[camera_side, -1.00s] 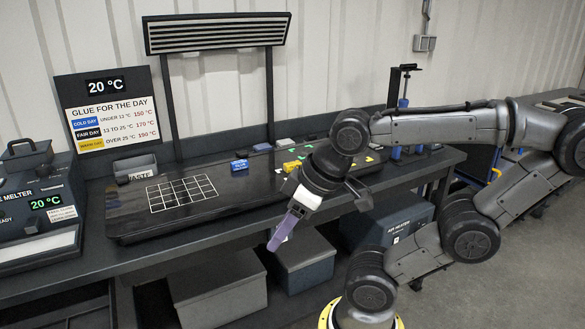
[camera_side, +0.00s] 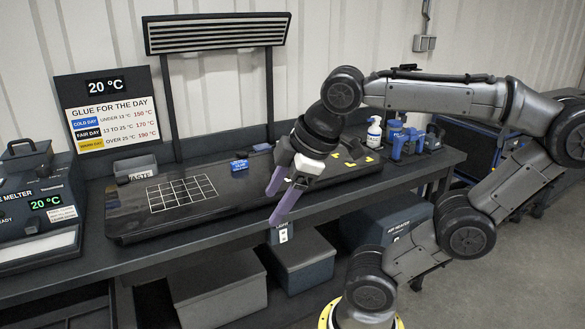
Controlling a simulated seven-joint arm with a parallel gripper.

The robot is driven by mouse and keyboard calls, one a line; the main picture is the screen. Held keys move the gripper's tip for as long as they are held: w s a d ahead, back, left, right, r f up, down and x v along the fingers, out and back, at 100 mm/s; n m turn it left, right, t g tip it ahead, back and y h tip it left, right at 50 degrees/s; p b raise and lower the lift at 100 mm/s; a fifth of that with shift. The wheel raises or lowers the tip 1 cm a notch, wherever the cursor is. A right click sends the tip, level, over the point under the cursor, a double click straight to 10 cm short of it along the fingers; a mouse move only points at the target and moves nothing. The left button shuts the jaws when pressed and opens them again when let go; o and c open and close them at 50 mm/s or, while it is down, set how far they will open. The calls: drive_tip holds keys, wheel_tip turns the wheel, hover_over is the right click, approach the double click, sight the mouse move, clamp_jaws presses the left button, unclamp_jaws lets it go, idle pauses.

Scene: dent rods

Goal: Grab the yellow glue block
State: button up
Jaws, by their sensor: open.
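The yellow glue block does not show in the side view now; my gripper and wrist cover the spot on the bench where a yellow block showed earlier. My gripper (camera_side: 273,207) has two purple fingers spread apart, and nothing shows between them. It points down and to the left, in front of the block area as this camera sees it. Its height above the bench is hard to judge. A blue block (camera_side: 239,166) stands on the bench just left of the gripper.
A black panel with a white grid (camera_side: 181,193) lies left of the gripper. A waste bin (camera_side: 136,168) stands behind it, and the melter (camera_side: 40,205) is at far left. A sign (camera_side: 106,110) stands at the back. A spray bottle (camera_side: 374,133) and blue tools (camera_side: 404,140) are at right.

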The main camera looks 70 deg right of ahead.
drive_tip(key=w+d+r+n+g+h, duration=0.3)
drive_tip(key=w+d+r+n, duration=0.3)
drive_tip(key=w+d+r, duration=0.8)
drive_tip(key=w+d+f+g+h, duration=0.1)
drive_tip(key=w+d+f, duration=0.15)
drive_tip(key=d, duration=0.55)
drive_tip(key=w+d+f+g, duration=0.1)
drive_tip(key=w+d+g, duration=0.1)
drive_tip(key=w+d, duration=0.35)
drive_tip(key=s+d+f+m+g, duration=0.1)
drive_tip(key=s+d+f, duration=0.1)
drive_tip(key=d+f, duration=0.45)
drive_tip(key=s+d+f+m+g, duration=0.1)
drive_tip(key=d+f, duration=0.3)
drive_tip(key=d, duration=0.5)
drive_tip(key=shift+m+g+y, duration=0.3)
drive_tip(key=shift+g+y, duration=0.1)
drive_tip(key=shift+y, duration=0.4)
drive_tip(key=x, duration=0.6)
drive_tip(key=d+x, duration=0.1)
drive_tip(key=x, duration=0.6)
drive_tip(key=s+d+r+x, duration=0.1)
drive_tip(key=x, duration=0.6)
drive_tip(key=shift+f, duration=0.25)
clamp_jaws()
